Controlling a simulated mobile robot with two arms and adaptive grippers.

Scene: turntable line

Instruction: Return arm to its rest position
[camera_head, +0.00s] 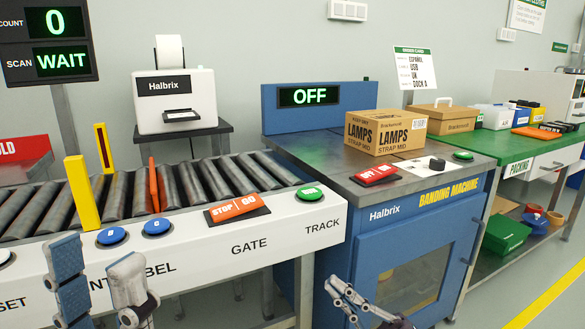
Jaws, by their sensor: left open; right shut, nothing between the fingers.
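My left gripper (98,275) is at the bottom left, in front of the roller conveyor's white control panel (240,240). Its two fingers stand wide apart, one with a blue-grey pad facing me, and nothing is between them. My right gripper (338,287) is at the bottom centre, in front of the banding machine (405,250). Its fingers are together and empty. Both arms run out of the bottom of the view, so most of each is hidden.
A cardboard lamps box (385,132) sits on the banding machine, near a red switch (375,174). The panel carries blue buttons (157,227), an orange stop/go switch (237,207) and a green button (310,193). A green packing table (520,150) stands right; floor is clear at lower right.

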